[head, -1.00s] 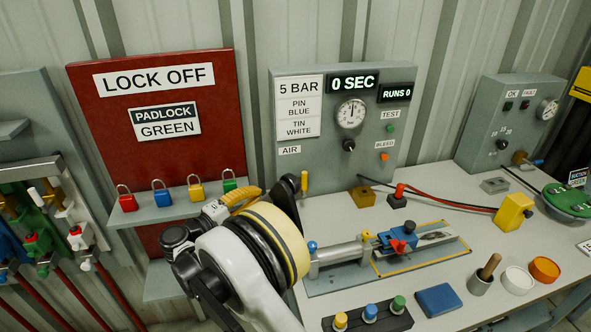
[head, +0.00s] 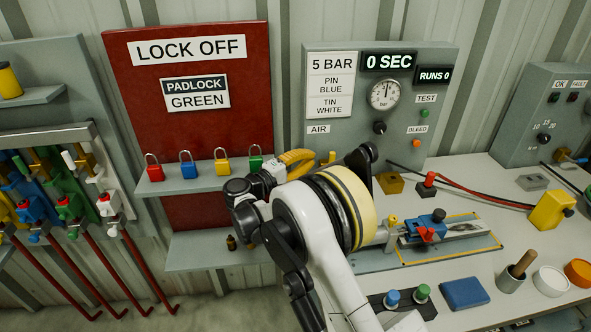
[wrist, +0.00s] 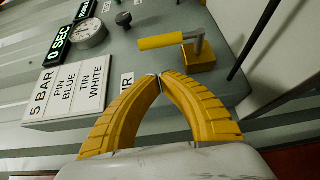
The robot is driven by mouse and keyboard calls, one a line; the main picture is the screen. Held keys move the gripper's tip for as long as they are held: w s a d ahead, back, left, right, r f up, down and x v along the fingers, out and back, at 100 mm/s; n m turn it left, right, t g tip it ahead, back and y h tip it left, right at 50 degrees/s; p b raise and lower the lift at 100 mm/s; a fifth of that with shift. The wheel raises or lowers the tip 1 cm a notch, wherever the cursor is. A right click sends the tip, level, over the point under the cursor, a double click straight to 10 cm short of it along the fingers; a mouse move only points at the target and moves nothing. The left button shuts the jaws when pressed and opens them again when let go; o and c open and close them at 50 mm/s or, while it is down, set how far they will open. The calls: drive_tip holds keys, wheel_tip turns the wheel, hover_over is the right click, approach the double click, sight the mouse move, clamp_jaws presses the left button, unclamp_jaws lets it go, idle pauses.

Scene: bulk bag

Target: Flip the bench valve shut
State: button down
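The bench valve shows in the wrist view as a yellow lever handle (wrist: 161,41) on a grey stem, attached to a golden block (wrist: 201,57). The handle points towards the panel's upper side, roughly along the panel face. In the head view a short upright yellow handle (head: 332,158) shows just beyond my gripper; my arm hides what is below it. My gripper (wrist: 160,80) has its two yellow fingers meeting at the tips, with nothing between them. The tips are close to the valve in the wrist picture but apart from it. The gripper also shows in the head view (head: 300,158).
The grey panel (head: 345,150) with gauge and knob stands behind the valve. An ochre block (head: 388,182) sits on the bench to the right. The lock-off board's shelf (head: 205,183) with several padlocks is at left. A clamped fixture (head: 460,250) lies right of my arm.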

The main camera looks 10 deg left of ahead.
sight(333, 154)
drive_tip(key=shift+d+b, duration=0.45)
drive_tip(key=shift+d, duration=1.3)
drive_tip(key=shift+w+d+r+m+g+y+p, duration=0.2)
drive_tip(key=shift+d+m+g+y+p, duration=0.25)
drive_tip(key=shift+p, duration=0.35)
drive_tip(key=d+g+y+p, duration=0.1)
drive_tip(key=d+m+y+p, duration=0.1)
drive_tip(key=p, duration=0.1)
drive_tip(key=w+d+m+g+y+p, duration=0.1)
drive_tip(key=shift+d+r+g+y, duration=0.25)
drive_tip(key=shift+d+r+g, duration=0.1)
drive_tip(key=shift+r, duration=0.05)
drive_tip(key=w+d+f+m+g+y+p, duration=0.1)
drive_tip(key=d+f+m+g+y, duration=0.2)
drive_tip(key=d+f+y, duration=0.2)
drive_tip(key=shift+w+d+y, duration=0.15)
drive_tip(key=shift+w+y, duration=0.1)
drive_tip(key=shift+y, duration=0.75)
